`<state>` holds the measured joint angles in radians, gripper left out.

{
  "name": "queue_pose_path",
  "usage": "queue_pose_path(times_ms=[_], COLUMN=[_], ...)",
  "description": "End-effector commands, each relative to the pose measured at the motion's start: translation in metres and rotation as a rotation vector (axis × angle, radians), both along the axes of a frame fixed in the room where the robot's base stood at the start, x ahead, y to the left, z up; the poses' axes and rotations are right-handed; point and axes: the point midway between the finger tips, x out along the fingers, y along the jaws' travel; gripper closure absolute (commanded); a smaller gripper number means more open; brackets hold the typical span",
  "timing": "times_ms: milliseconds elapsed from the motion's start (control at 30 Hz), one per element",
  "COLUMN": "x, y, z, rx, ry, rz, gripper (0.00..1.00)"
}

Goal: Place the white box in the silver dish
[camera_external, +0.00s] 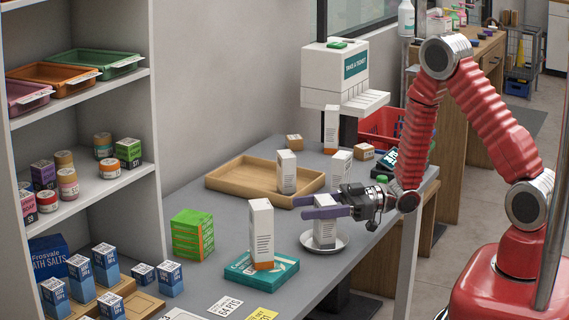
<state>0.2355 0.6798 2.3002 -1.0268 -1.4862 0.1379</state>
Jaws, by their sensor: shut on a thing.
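My gripper (316,206), with purple fingers, reaches in from the right over the counter. It is shut on a white box (324,232), which stands upright between the fingers. The box is over the silver dish (345,241), a shallow round dish near the counter's right edge. The box's lower end appears within the dish's rim. I cannot tell whether its base touches the dish. The fingers cover part of the box's upper half.
A white and orange box (261,235) stands on a teal box (240,268) to the left. A wooden tray (232,183) holding another white box (286,172) lies behind my gripper. Green boxes (192,234) are stacked further left. A ticket machine (335,75) stands at the back.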

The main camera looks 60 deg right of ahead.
Motion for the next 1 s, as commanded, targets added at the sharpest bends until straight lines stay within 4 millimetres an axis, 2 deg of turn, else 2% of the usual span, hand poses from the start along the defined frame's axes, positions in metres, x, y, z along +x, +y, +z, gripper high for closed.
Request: queue_pose_path(times_ms=[300,633,1000], x=[0.0,0.0,-0.028], y=[0.0,0.0,-0.03], z=[-0.001,0.002,0.001], rx=[0.0,-0.001,0.0], ry=[0.0,-0.001,0.001], rz=[0.0,0.0,-0.004], gripper=[0.3,0.3,0.3])
